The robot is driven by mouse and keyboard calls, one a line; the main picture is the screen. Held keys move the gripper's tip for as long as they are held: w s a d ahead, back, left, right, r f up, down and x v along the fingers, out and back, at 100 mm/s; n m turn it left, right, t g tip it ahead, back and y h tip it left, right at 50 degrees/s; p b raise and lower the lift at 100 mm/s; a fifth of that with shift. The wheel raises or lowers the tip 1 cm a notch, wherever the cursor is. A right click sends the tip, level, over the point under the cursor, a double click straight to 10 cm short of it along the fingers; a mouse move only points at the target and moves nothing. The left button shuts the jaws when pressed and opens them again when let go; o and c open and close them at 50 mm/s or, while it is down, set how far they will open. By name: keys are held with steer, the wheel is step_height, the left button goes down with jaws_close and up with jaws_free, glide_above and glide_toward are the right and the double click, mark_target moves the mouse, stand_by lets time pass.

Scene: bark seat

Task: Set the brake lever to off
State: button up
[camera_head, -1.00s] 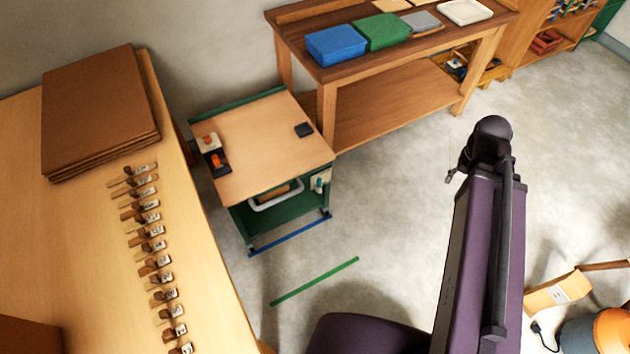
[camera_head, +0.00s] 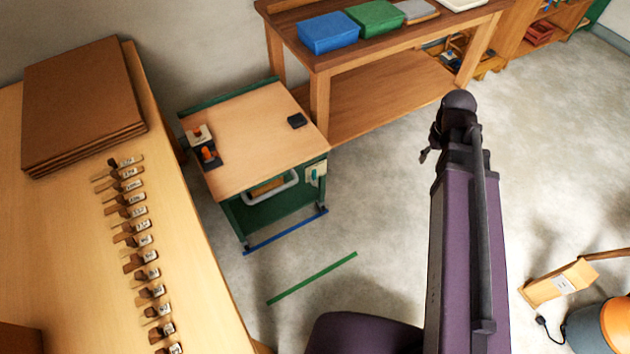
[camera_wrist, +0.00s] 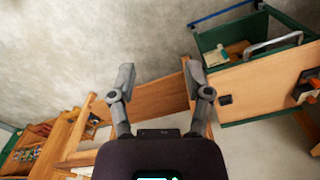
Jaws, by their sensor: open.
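The green-framed cart (camera_head: 262,135) with a pale wooden top stands left of centre in the head view. A small cream panel with a teal lever-like part (camera_head: 316,172) is on its right side; its setting is too small to read. I cannot tell for sure that this is the brake lever. A dark base with an orange knob (camera_head: 207,153) sits on the cart's top left. In the wrist view my gripper (camera_wrist: 157,70) is open and empty, apart from the cart (camera_wrist: 262,88), which appears upside down at the right. The cream panel (camera_wrist: 215,57) shows there too.
A wooden workbench (camera_head: 385,105) stands behind the cart. A long table (camera_head: 60,230) with a row of labelled tools is at left. A blue bar (camera_head: 285,232) and a green strip (camera_head: 312,278) lie low by the cart. Open floor is right of the cart.

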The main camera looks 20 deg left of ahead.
steer(key=w+a+f+n+b, duration=0.5)
steer(key=a+f+n+b, duration=0.15)
steer(key=a+f, duration=0.2)
steer(key=w+a+f+n+b, duration=0.4)
steer(key=a+f+n+b, duration=0.2)
steer(key=a+f+b, duration=0.25)
steer(key=n+b, duration=1.4)
glide_above(314, 171)
step_height(314, 171, down, 14)
steer(key=shift+s+r, duration=0.15)
steer(key=shift+f+m+b, duration=0.2)
steer(key=shift+m+b, duration=0.05)
steer(key=shift+b, duration=0.05)
step_height(314, 171, down, 13)
steer(key=b, duration=1.3)
steer(key=shift+f, duration=0.2)
